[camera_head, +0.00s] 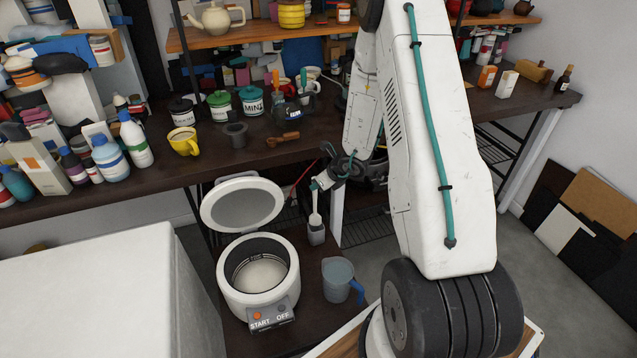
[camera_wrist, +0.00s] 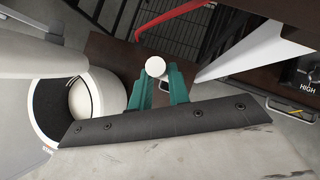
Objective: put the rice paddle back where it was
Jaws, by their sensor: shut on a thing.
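My gripper (camera_head: 317,187) is shut on the white rice paddle (camera_head: 315,218), holding it upright. In the wrist view, the teal fingers of my gripper (camera_wrist: 160,84) close around the paddle's round white end (camera_wrist: 155,67). The paddle's lower end meets a small grey holder (camera_head: 316,236) standing on the low dark shelf. From here I cannot tell how deep the paddle sits in the holder. The white rice cooker (camera_head: 258,301) stands to the left with its lid (camera_head: 242,204) open and white contents inside; it also shows in the wrist view (camera_wrist: 112,90).
A grey measuring jug (camera_head: 338,278) with a blue handle stands just below the holder. The dark counter (camera_head: 330,138) above carries jars, a yellow mug (camera_head: 184,141) and bottles. A red bar (camera_wrist: 178,18) and black wire rack lie behind my fingers.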

